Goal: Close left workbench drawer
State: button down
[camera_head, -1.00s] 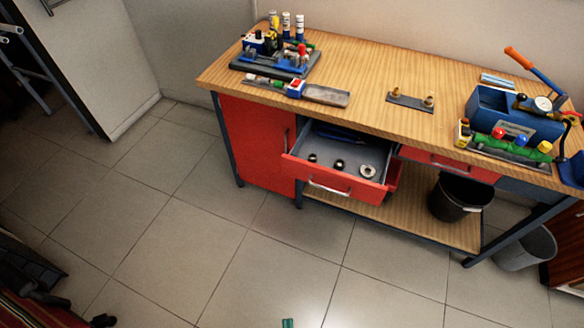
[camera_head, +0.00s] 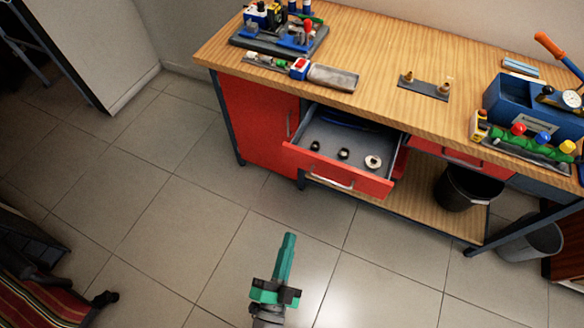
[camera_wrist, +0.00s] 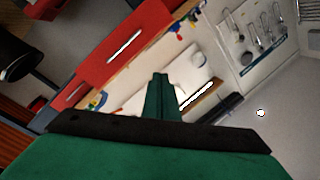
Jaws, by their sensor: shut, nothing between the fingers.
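The left workbench drawer (camera_head: 335,172) is red-fronted with a silver handle and stands pulled out below the wooden bench top. Several small ring-shaped parts lie inside it. My gripper (camera_head: 289,238) is green and shut, with nothing in it. In the head view it is in front of the bench, short of the drawer and apart from it, pointing toward it. In the wrist view my gripper (camera_wrist: 160,78) points up the picture, and a red front with a pale handle (camera_wrist: 124,47) shows at the upper left; I cannot tell which front it is.
The workbench top (camera_head: 380,75) carries a vise rig, a tray and a blue toolbox (camera_head: 530,105). A second red drawer (camera_head: 447,152) at right looks shut. A black bin (camera_head: 465,190) stands on the lower shelf. A striped chair (camera_head: 40,300) is at lower left. The floor before the bench is clear.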

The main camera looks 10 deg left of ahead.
aim_at(297, 161)
jog(key=w+a+f+m+g+h, duration=0.1)
jog(key=w+a+f+m+h, duration=0.15)
jog(key=w+m, duration=0.35)
jog(key=w+a+f+m+g+h, duration=0.1)
jog(key=w+a+f+m, duration=0.35)
jog(key=w, duration=0.35)
jog(key=x, duration=1.4)
jog(key=shift+d+f, duration=0.1)
jog(key=shift+d, duration=0.15)
